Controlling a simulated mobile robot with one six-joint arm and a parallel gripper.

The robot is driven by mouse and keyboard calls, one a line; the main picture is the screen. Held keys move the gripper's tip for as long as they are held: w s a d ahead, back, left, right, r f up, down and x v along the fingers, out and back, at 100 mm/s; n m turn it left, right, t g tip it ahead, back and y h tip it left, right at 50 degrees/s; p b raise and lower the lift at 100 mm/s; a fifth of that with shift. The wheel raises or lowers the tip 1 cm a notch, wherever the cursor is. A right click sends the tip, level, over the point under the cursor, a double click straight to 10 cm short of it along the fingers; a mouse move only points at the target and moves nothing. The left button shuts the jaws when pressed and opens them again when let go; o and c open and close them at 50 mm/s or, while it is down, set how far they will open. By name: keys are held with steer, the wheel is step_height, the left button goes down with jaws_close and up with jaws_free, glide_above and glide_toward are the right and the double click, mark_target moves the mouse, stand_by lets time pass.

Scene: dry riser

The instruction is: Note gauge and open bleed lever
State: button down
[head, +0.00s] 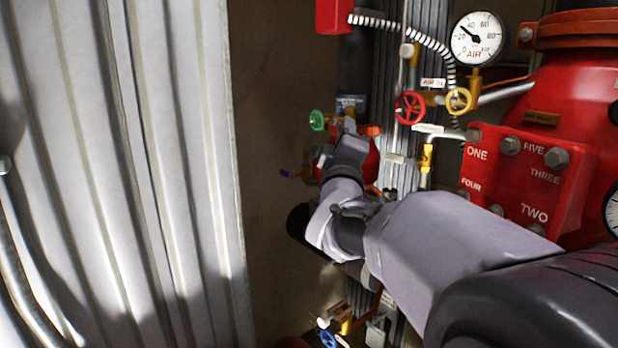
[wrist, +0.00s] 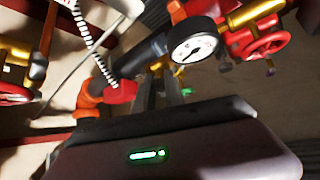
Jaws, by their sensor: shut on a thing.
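A round white gauge (head: 477,40) marked AIR shows at the upper right of the head view, its dark needle pointing up and left, between about 20 and 40. A white-faced gauge (wrist: 195,45) shows in the wrist view, tilted and blurred; I cannot tell if it is the same one. My gripper (wrist: 170,88) reaches toward the pipework at the back, its two dark fingers close together. It is shut on a small part there, mostly hidden by the fingers and blur. In the head view my arm covers this spot. I cannot single out the bleed lever.
A large red bolted plate (head: 525,185) is close on the right. A corrugated metal panel (head: 120,150) fills the left.

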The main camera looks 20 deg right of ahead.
steer(key=m+h+b, duration=0.1)
steer(key=b, duration=0.2)
steer(key=f+m+h+b, duration=0.1)
steer(key=m+b, duration=0.1)
steer(key=b, duration=0.1)
steer(key=f+m+h+b, duration=0.1)
steer(key=b, duration=0.3)
steer(key=shift+w+a+f+m+t+h, duration=0.1)
steer(key=shift+w+a+m+t+h, duration=0.05)
steer(key=shift+w+m+t+h, duration=0.2)
steer(key=m+g+h+b, duration=0.1)
steer(key=m+h+b, duration=0.1)
steer(key=m, duration=0.1)
steer(key=w+m+g+h+b, duration=0.1)
steer(key=m+g+h+b, duration=0.1)
steer(key=m+h+b, duration=0.1)
steer(key=m+g+h+b, duration=0.2)
steer(key=m+h+b, duration=0.1)
steer(key=m, duration=0.2)
steer(key=shift+w+a, duration=0.3)
steer(key=shift+w, duration=0.05)
steer(key=shift+w+a+r+m+g+h, duration=0.15)
steer(key=shift+m+g+h, duration=0.65)
steer(key=shift+m+g, duration=0.75)
steer(key=shift+w+r+m+g+h, duration=0.15)
steer(key=shift+m+g+h, duration=0.6)
steer(key=shift+m+g, duration=0.7)
steer(key=shift+r+m, duration=0.1)
steer(key=shift+m, duration=0.35)
